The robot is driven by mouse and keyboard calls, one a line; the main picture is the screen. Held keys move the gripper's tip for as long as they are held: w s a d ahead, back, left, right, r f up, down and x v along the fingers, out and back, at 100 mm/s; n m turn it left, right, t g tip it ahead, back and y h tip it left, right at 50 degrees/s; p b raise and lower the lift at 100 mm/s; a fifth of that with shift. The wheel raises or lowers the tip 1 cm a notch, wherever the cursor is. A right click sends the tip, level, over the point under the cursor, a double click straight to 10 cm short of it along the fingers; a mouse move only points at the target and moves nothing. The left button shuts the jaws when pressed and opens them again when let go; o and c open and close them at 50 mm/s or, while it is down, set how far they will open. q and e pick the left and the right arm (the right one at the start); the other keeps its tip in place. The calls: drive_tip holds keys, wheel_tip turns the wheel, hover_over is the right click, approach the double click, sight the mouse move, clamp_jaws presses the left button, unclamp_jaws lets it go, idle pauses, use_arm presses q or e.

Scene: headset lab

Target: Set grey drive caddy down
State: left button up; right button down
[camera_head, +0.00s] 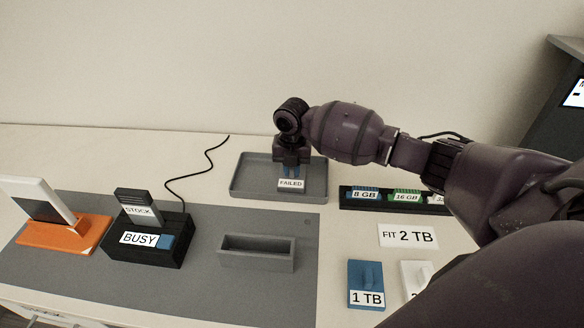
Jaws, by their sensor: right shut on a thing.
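My right gripper (290,167) is over the grey tray (248,189) at the back middle of the table, pointing down. It is shut on a grey drive caddy (291,192) with a white "FAILED" label on its front. The caddy is upright and inside the tray's outline; I cannot tell whether its bottom touches the tray floor. The gripper hides its top. My left gripper is not in view.
A black "BUSY" dock (174,254) holds a grey "STOCK" caddy (139,206). An orange stand (62,236) is at left. An empty grey holder (256,261) is on the mat.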

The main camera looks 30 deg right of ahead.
drive_tip(key=shift+f, duration=0.1)
drive_tip(key=c, duration=1.5)
unclamp_jaws()
drive_tip(key=shift+f, duration=0.1)
drive_tip(key=shift+c, duration=0.2)
drive_tip(key=o, duration=0.4)
drive_tip(key=shift+o, duration=0.2)
wheel_tip(320, 180, up, 12)
drive_tip(key=p, duration=0.1)
drive_tip(key=shift+r+p, duration=0.2)
drive_tip(key=shift+p, duration=0.2)
